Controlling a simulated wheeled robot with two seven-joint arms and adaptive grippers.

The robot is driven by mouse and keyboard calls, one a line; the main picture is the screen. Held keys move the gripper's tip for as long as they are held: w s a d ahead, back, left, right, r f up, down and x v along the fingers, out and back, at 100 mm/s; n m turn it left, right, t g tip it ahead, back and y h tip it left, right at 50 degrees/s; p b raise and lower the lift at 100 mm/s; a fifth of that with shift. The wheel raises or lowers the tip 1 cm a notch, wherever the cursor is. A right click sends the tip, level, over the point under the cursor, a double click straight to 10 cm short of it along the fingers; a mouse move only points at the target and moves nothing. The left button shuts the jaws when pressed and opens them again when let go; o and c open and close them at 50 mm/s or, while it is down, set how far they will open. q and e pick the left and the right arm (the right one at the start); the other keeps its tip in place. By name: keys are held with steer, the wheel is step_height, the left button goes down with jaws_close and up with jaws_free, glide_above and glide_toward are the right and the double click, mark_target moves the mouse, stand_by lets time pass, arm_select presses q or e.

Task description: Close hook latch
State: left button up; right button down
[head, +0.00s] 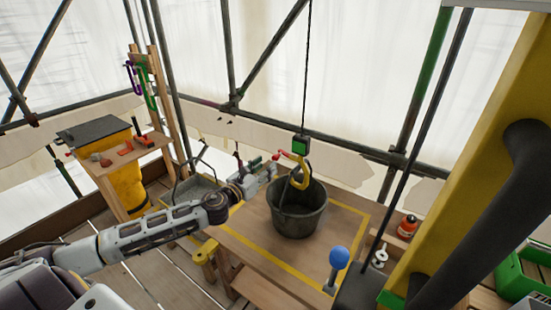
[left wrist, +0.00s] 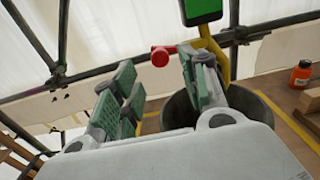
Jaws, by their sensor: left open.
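A yellow hook (head: 304,176) hangs below a green block (head: 301,146) on a thin cable, over a dark bucket (head: 298,218). A red latch piece (head: 280,154) sticks out to the left at the hook's upper part. My left gripper (head: 268,167) is open and empty, just left of the hook. In the left wrist view, the red round knob of the latch (left wrist: 160,56) shows between the spread green-padded fingers (left wrist: 157,78), seemingly beyond their tips; I cannot tell contact. The yellow hook (left wrist: 216,52) is partly behind the right finger. My right gripper is not seen.
The bucket stands on a wooden table with a yellow border line (head: 335,262). A blue ball on a stand (head: 339,258) is at its front right. An orange bottle (head: 407,227) stands farther right. Scaffold poles (head: 225,60) rise behind. A yellow post (head: 475,130) fills the right side.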

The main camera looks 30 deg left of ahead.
mark_target(274, 159)
arm_select(q)
steer(key=shift+w+d+r+p, duration=0.1)
steer(key=shift+w+p, duration=0.1)
steer(key=shift+w, duration=0.55)
steer(key=shift+w+d+p, duration=0.1)
steer(key=shift+w+p, duration=0.05)
steer(key=shift+w, duration=0.55)
steer(key=shift+w+d+p, duration=0.2)
steer(key=shift+w+p, duration=0.15)
steer(key=shift+w, duration=1.05)
steer(key=shift+w+d, duration=0.1)
steer(key=shift+w, duration=0.55)
jaws_close()
